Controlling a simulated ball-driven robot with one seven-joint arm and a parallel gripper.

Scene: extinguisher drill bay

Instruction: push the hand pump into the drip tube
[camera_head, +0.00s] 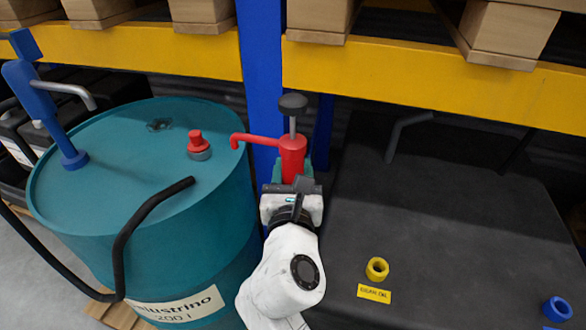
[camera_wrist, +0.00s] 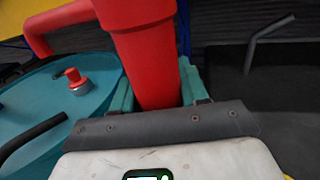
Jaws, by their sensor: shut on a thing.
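The hand pump (camera_head: 292,158) is red, with a side spout reaching left and a dark knob on a grey rod on top. My gripper (camera_head: 292,180) is shut around its lower body and holds it roughly upright, right of the teal drum. In the wrist view, the red pump body (camera_wrist: 150,65) stands between the teal fingers (camera_wrist: 156,92), and its lower end is hidden. A short yellow ring-like tube (camera_head: 377,268) with a yellow label sits on the dark surface, lower right. A blue one (camera_head: 557,309) sits farther right. I cannot tell which is the drip tube.
The teal drum (camera_head: 110,215) carries a small red fitting (camera_head: 198,145), a blue pump (camera_head: 45,105) and a black hose (camera_head: 135,225). A blue rack post (camera_head: 262,80) and a yellow beam (camera_head: 420,85) stand behind. The dark surface (camera_head: 430,225) is mostly clear.

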